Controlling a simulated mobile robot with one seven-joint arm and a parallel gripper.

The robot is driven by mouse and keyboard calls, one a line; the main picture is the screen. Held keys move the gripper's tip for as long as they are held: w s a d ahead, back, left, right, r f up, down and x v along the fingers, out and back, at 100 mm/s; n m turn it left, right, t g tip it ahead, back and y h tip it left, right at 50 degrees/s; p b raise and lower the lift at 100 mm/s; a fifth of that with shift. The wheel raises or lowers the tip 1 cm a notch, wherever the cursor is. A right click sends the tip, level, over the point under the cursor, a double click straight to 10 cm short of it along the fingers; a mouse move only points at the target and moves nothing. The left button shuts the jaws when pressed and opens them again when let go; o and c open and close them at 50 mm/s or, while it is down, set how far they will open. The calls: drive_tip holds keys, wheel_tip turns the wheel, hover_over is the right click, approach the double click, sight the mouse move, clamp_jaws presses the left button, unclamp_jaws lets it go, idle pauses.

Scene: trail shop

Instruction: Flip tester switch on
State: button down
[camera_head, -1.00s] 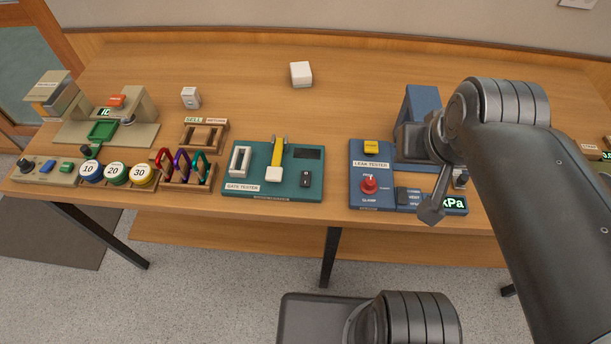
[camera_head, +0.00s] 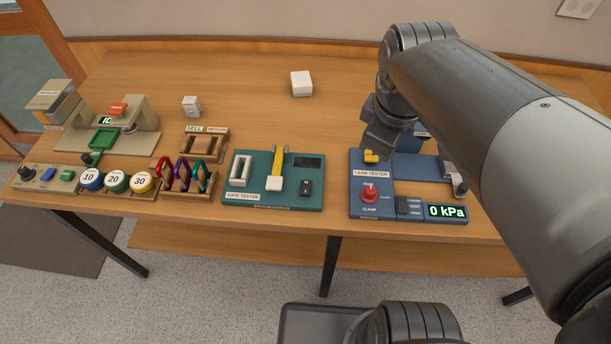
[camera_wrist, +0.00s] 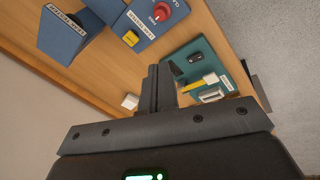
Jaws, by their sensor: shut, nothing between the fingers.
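The blue leak tester (camera_head: 368,207) stands at the table's front edge, right of centre. It has a red clamp knob (camera_head: 369,193), a black switch (camera_head: 403,205), a yellow part (camera_head: 371,156) and a display (camera_head: 446,211) reading 0 kPa. The teal gate tester (camera_head: 240,197) is to its left, with a yellow lever (camera_head: 277,170) and a small black switch (camera_head: 305,187). I cannot tell either switch's position. My gripper (camera_wrist: 160,78) is shut and empty, above the table; both testers show beyond its fingers in the wrist view. In the head view, the wrist hangs over the leak tester's back.
Several carabiners (camera_head: 182,172) on a wooden rack and round weights marked 10, 20 and 30 (camera_head: 116,181) stand at the left. A white box (camera_head: 301,84) stands at the back. The table (camera_head: 250,110) is clear around it.

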drive_tip(key=w+a+f+n+g, duration=0.2)
drive_tip(key=w+a+n, duration=0.3)
drive_tip(key=n, duration=0.6)
drive_tip(key=n+g, duration=0.2)
drive_tip(key=n, duration=0.8)
hover_over(305, 192)
drive_tip(key=w+d, duration=0.1)
drive_tip(key=w, duration=0.1)
wheel_tip(305, 192, down, 3)
drive_tip(key=shift+w+a+f+n+g, duration=0.2)
drive_tip(key=shift+a+n, duration=0.1)
drive_tip(key=shift+n, duration=0.35)
drive_tip(key=shift+w+a+f+n+g, duration=0.1)
drive_tip(key=shift+a+n+g, duration=0.15)
drive_tip(key=shift+n, duration=0.4)
drive_tip(key=f, duration=0.4)
drive_tip(key=s+f, duration=0.1)
drive_tip(key=f, duration=0.4)
drive_tip(key=s+f, duration=0.1)
drive_tip(key=f, duration=0.3)
drive_tip(key=shift+s+f, duration=0.1)
drive_tip(key=shift+f, duration=0.3)
drive_tip(key=shift+s+f+t, duration=0.1)
drive_tip(key=shift+f+t, duration=0.1)
drive_tip(key=shift+t, duration=0.15)
